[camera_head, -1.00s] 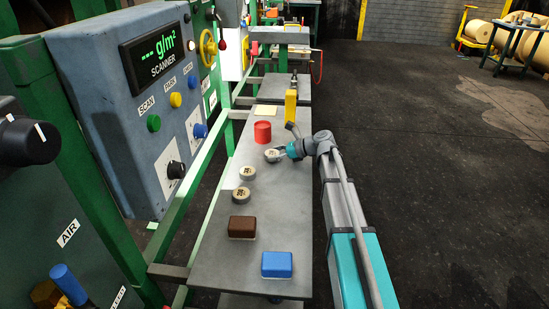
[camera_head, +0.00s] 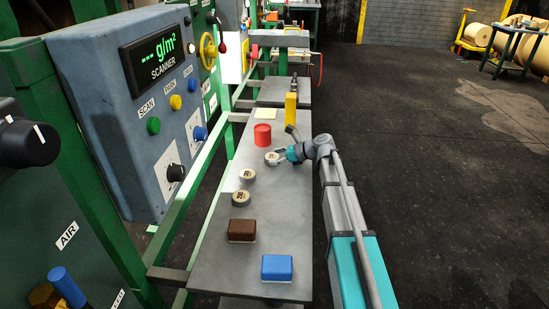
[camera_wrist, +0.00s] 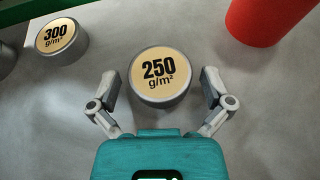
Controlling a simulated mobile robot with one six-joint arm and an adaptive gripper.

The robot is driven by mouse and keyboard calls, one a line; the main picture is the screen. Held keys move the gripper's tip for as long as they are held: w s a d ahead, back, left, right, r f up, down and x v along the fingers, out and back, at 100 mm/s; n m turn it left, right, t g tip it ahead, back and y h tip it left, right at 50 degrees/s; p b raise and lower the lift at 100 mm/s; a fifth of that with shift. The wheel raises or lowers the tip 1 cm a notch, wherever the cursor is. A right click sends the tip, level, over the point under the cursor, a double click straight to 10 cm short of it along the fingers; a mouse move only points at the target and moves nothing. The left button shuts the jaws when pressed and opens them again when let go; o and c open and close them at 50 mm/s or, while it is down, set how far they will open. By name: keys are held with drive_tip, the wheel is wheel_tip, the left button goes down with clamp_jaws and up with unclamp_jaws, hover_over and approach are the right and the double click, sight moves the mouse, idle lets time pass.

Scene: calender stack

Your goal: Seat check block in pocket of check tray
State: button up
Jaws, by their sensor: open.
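A round grey puck with a cream top marked "250 g/m²" (camera_wrist: 160,76) lies flat on the grey bench (camera_head: 207,270); it also shows in the head view (camera_head: 272,159). My gripper (camera_wrist: 160,88) is open, with one finger on each side of this puck and a visible gap on both sides. In the head view my gripper (camera_head: 282,157) comes in from the right at the puck. A second puck marked "300 g/m²" (camera_wrist: 55,37) lies to the left in the wrist view. I cannot make out a tray with a pocket in these frames.
A red cylinder (camera_head: 262,135) stands close beyond the 250 puck. A yellow upright block (camera_head: 291,107) and a cream pad (camera_head: 265,114) are farther back. Two pucks (camera_head: 247,176) (camera_head: 241,198), a brown block (camera_head: 242,230) and a blue block (camera_head: 277,267) lie nearer. The scanner panel (camera_head: 150,100) stands left.

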drive_tip(key=shift+r, duration=0.2)
drive_tip(key=shift+s+d+r+p, duration=0.1)
drive_tip(key=shift+d+p, duration=0.15)
drive_tip(key=shift+p, duration=0.05)
drive_tip(key=p+v, duration=0.4)
drive_tip(key=v, duration=0.7)
drive_tip(key=shift+d, duration=0.3)
drive_tip(key=shift+s+r, duration=0.1)
